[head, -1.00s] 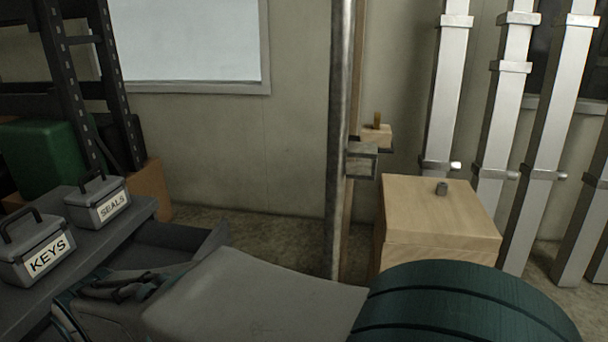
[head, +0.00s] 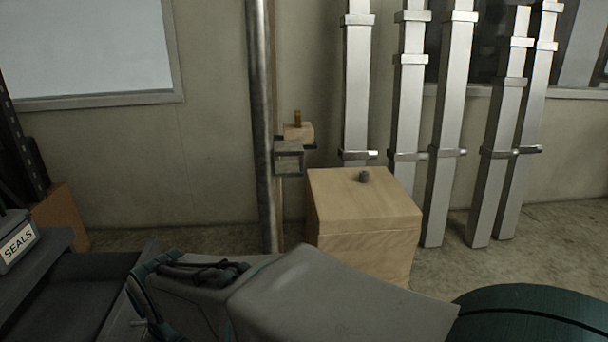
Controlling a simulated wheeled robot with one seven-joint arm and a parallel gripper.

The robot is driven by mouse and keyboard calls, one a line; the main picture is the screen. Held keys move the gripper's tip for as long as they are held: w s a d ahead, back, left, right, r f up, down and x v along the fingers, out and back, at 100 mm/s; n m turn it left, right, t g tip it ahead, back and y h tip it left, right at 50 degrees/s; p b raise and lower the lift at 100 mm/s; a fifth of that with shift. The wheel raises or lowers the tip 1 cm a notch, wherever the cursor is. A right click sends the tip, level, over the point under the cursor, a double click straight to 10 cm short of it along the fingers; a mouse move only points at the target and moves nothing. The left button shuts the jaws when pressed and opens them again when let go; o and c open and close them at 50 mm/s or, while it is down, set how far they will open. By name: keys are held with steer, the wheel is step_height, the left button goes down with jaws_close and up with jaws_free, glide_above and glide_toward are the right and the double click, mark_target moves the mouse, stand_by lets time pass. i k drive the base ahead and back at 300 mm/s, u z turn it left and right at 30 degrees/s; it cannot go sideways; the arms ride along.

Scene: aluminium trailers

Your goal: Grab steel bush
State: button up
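A small dark grey cylinder, which looks like the steel bush (head: 364,177), stands on top of a light wooden box (head: 365,208) right of the metal post. A brass-coloured pin (head: 297,118) stands on a small wooden block (head: 299,133) on a bracket at the post. My arm crosses the bottom of the head view, in front of the box. My gripper is not in the frame. Nothing hides the cylinder.
A metal post (head: 262,120) rises left of the box. Several aluminium beams (head: 450,120) lean on the wall behind and to the right. A SEALS case (head: 17,241) sits on a dark surface at left.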

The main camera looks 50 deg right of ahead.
mark_target(364, 177)
steer(key=z, duration=1.05)
steer(key=k, duration=0.3)
steer(key=z, duration=0.9)
steer(key=i, duration=0.5)
steer(key=z, duration=0.05)
steer(key=k, duration=0.3)
steer(key=z, duration=0.9)
steer(key=i, duration=1.85)
steer(key=u, duration=1.1)
steer(key=i, duration=0.35)
steer(key=u, duration=0.3)
